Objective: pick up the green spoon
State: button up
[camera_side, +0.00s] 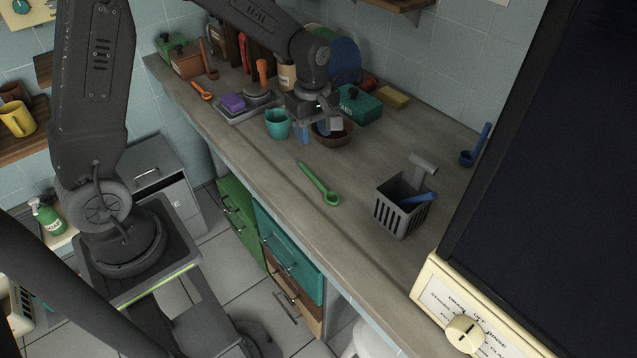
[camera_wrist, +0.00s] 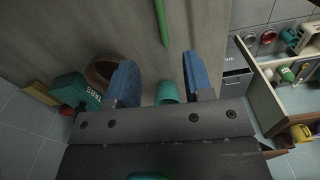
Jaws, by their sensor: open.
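The green spoon (camera_side: 320,184) lies flat on the counter in the side view, in the clear middle stretch, its round bowl end toward the basket. In the wrist view only part of its green handle (camera_wrist: 161,24) shows at the top edge; the rest is out of frame. My gripper (camera_side: 318,131) is above the counter near the brown bowl and teal cup, farther back than the spoon and apart from it. In the wrist view its two blue fingers (camera_wrist: 163,82) are spread wide with nothing held between them.
A teal cup (camera_side: 278,123) and a brown bowl (camera_side: 333,138) stand close beneath my gripper. A teal tin (camera_side: 360,105) is behind them. A grey basket (camera_side: 402,206) with utensils stands right of the spoon. A blue ladle (camera_side: 477,149) is farther right. Counter around the spoon is free.

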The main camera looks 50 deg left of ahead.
send_over(313, 176)
notch_tip(313, 176, down, 7)
jog(key=shift+d+f, duration=0.1)
jog(key=shift+d, duration=0.05)
jog(key=shift+a+f, duration=0.2)
jog(key=shift+f, duration=2.65)
jog(key=shift+c, duration=0.4)
grip_shut()
